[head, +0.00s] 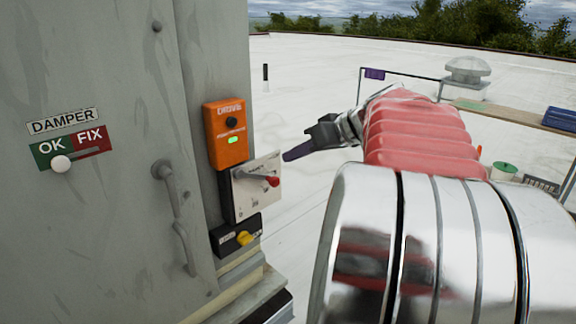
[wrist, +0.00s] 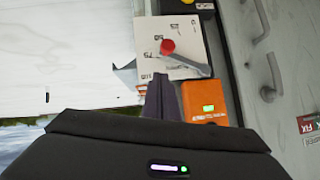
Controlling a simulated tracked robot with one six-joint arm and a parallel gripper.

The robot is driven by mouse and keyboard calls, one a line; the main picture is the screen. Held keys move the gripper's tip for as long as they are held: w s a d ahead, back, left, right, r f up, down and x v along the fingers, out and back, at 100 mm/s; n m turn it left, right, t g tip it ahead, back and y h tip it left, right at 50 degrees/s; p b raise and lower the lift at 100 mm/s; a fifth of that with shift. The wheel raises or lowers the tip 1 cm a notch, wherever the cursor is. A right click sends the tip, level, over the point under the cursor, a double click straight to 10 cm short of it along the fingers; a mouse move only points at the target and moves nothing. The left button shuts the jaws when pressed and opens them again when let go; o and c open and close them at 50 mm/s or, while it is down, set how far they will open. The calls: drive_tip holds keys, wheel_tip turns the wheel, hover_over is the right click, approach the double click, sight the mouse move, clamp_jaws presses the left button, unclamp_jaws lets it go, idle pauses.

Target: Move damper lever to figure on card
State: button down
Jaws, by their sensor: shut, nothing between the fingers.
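The damper lever (head: 272,181) is a grey arm with a red knob, on a white scale plate (head: 243,196) on the side of the grey cabinet. In the head view its knob points right and slightly down. The wrist view shows the red knob (wrist: 168,46), the lever arm (wrist: 197,67) and the plate (wrist: 148,35) with small marks, mostly too small to read. My gripper (head: 288,156) is shut and empty. Its dark fingertips are just right of and above the knob in the head view, apart from it. I cannot make out a card with a figure.
An orange box (head: 227,150) with a green light is above the plate. A black box with a yellow knob (head: 244,238) is below it. The cabinet has a DAMPER OK/FIX sign (head: 90,143) and a handle (head: 173,205).

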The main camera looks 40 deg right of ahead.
drive_tip(key=v, duration=0.8)
drive_tip(key=shift+s+d+r, duration=0.2)
drive_tip(key=shift+s+d, duration=0.1)
drive_tip(key=a+f+n, duration=0.1)
drive_tip(key=f+n, duration=0.3)
drive_tip(key=n, duration=0.7)
drive_tip(key=a+f+n+t, duration=0.1)
drive_tip(key=f+n, duration=0.4)
drive_tip(key=n, duration=0.7)
drive_tip(key=s+a+f+n, duration=0.1)
drive_tip(key=f+n, duration=0.4)
drive_tip(key=n, duration=0.7)
drive_tip(key=shift+a+t, duration=0.4)
drive_tip(key=shift+a, duration=0.35)
drive_tip(key=shift+f, duration=0.15)
